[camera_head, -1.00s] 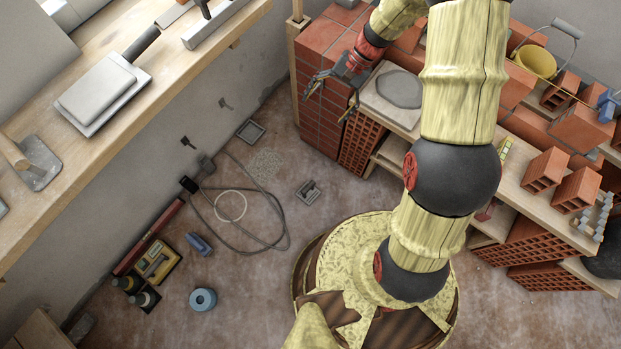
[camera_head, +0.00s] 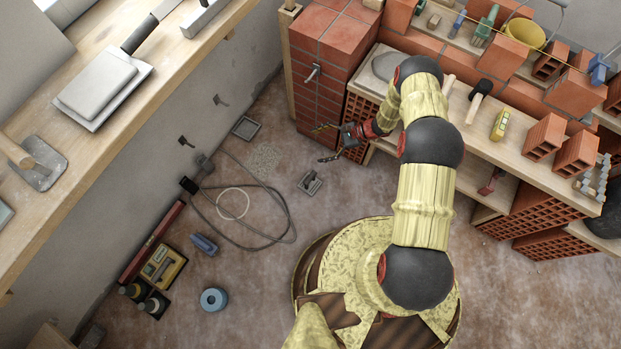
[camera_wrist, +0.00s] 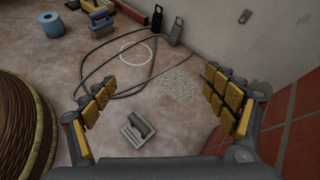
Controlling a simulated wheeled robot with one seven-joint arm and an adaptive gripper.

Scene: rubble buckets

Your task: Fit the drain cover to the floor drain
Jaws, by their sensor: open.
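A small square grey piece with a raised grip (camera_head: 310,182), which looks like the drain cover, lies on the floor left of my base. It also shows in the wrist view (camera_wrist: 138,129), low and left of centre between my fingers. A square grey frame with a recessed middle (camera_head: 248,128), apparently the floor drain, is set near the wall; I cannot make it out in the wrist view. My gripper (camera_head: 325,143) is open and empty, above the floor beside the brick bench end. In the wrist view its fingers (camera_wrist: 160,92) are spread wide, apart from the cover.
A gravel patch (camera_head: 265,160) lies between frame and cover. A looped cable (camera_head: 287,228), a pale ring (camera_head: 232,204) and a blue roll (camera_head: 213,299) lie on the floor. The brick stack (camera_head: 322,80) rises close beside my gripper.

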